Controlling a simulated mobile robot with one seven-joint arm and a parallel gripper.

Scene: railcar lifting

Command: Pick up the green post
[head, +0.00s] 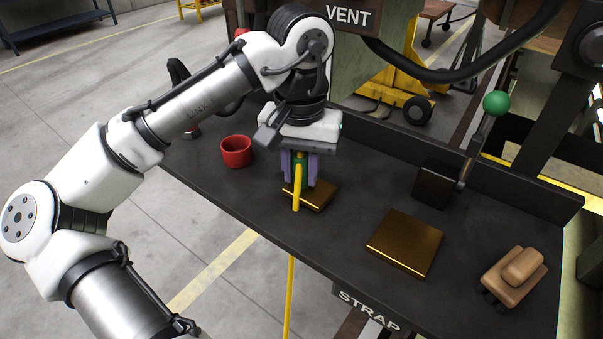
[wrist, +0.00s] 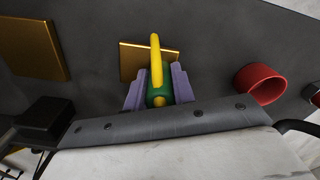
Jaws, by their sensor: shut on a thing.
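The green post (head: 299,160) is between the purple fingers of my gripper (head: 299,168). A yellow bar-like part (head: 297,190) sticks out from it, below the fingers in the head view. In the wrist view the green post (wrist: 158,94) sits between both purple fingers (wrist: 158,90), with the yellow part (wrist: 156,58) reaching over a gold plate (wrist: 135,60). My gripper is shut on the post. The fingers hide much of it. I cannot tell whether the post touches the gold plate (head: 318,196) or is clear of it.
A red cup (head: 236,152) stands left of my gripper on the dark bench (head: 350,215). A second gold plate (head: 404,243) and a tan block (head: 513,276) lie to the right. A lever with a green ball knob (head: 496,103) rises at the bench's back right.

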